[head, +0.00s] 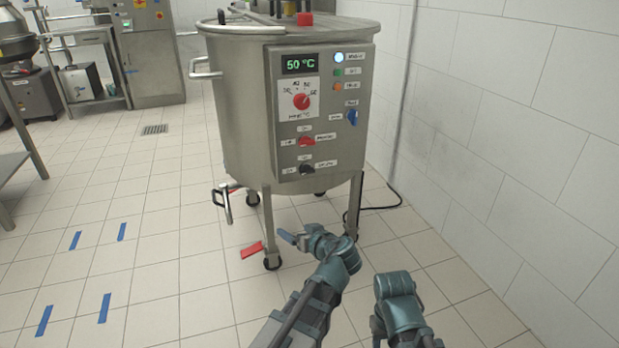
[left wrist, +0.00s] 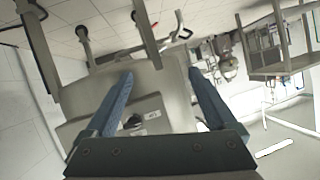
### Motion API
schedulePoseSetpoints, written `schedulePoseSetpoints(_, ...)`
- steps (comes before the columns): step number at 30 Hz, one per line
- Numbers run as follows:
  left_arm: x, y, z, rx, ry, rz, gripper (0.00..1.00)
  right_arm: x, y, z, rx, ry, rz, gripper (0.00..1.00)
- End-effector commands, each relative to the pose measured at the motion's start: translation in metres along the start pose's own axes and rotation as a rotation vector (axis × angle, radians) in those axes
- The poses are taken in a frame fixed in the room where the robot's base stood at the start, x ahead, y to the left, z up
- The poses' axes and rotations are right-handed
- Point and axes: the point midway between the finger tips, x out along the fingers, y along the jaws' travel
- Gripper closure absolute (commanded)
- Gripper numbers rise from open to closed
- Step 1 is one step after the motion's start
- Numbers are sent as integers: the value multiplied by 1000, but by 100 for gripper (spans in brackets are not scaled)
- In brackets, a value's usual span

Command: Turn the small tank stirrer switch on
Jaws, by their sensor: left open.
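The small tank (head: 240,110) is a steel vessel on wheeled legs, ahead of me near the right wall. Its control panel (head: 330,75) carries a red dial (head: 301,101), a blue switch (head: 352,117), a red switch (head: 306,141) and a black switch (head: 307,169). The labels are too small to read surely, so I cannot tell which is the stirrer switch. My left gripper (head: 288,237) is below the panel, apart from it. In the left wrist view, upside down, the left gripper (left wrist: 159,73) is open and empty, with the black switch (left wrist: 133,121) beyond its fingers.
The tank's legs (head: 268,215) stand close to my left gripper. A red piece (head: 251,249) lies on the floor by a wheel. A black cable (head: 380,206) runs to the right wall (head: 500,110). The tiled floor (head: 160,230) at left is open, with blue tape marks (head: 104,308).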

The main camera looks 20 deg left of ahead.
Motion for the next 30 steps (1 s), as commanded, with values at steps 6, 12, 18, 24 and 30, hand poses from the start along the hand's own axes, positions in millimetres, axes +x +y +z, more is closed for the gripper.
schedulePoseSetpoints(6, -35, 43, -68, -139, 324, 102, 10, 0, 0, 0, 0, 0, 0, 50)
schedulePoseSetpoints(12, -53, 59, -89, -186, 429, 163, 10, 0, 0, 0, 0, 0, 0, 50)
schedulePoseSetpoints(18, -52, 61, -92, -191, 438, 168, 10, 0, 0, 0, 0, 0, 0, 50)
schedulePoseSetpoints(24, -27, 64, -104, -191, 437, 164, 10, 0, 0, 0, 0, 0, 0, 50)
schedulePoseSetpoints(30, 11, 70, -122, -191, 436, 163, 10, 0, 0, 0, 0, 0, 0, 50)
